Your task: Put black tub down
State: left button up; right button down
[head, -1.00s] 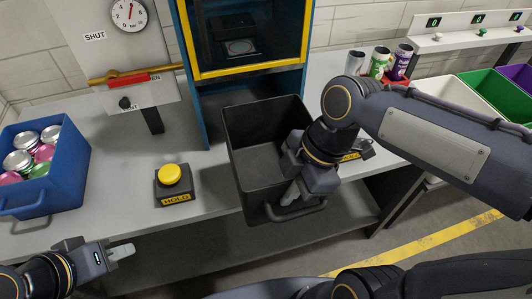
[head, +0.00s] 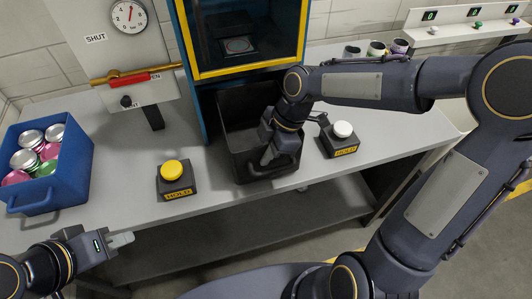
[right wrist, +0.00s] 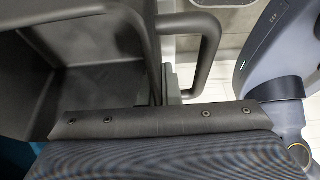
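The black tub (head: 237,108) is upright at the table's front, below the yellow-framed cabinet, between two button boxes. It looks level with the tabletop, but I cannot see its underside. Its inside, as far as it shows, is empty. My right gripper (head: 270,155) is at the tub's front handle (right wrist: 209,50) and appears shut on it. In the right wrist view a finger (right wrist: 172,84) shows within the handle loop, with the tub on the left. My left gripper (head: 122,240) is empty, low at the left, off the table's front edge; its finger gap is not clear.
A yellow button box (head: 174,179) stands left of the tub and a white button box (head: 340,139) close on its right. A blue crate (head: 60,185) of cans is at the far left. Several cans (head: 377,48) stand at the back right. The table (head: 400,125) is clear at right.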

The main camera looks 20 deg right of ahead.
jog(key=shift+w+f+p, duration=0.2)
jog(key=shift+f+p, duration=0.1)
jog(key=shift+f, duration=0.3)
jog(key=shift+f+b, duration=0.25)
jog(key=shift+b, duration=0.05)
jog(key=c, duration=1.6)
grip_release()
jog(key=shift+c, duration=0.2)
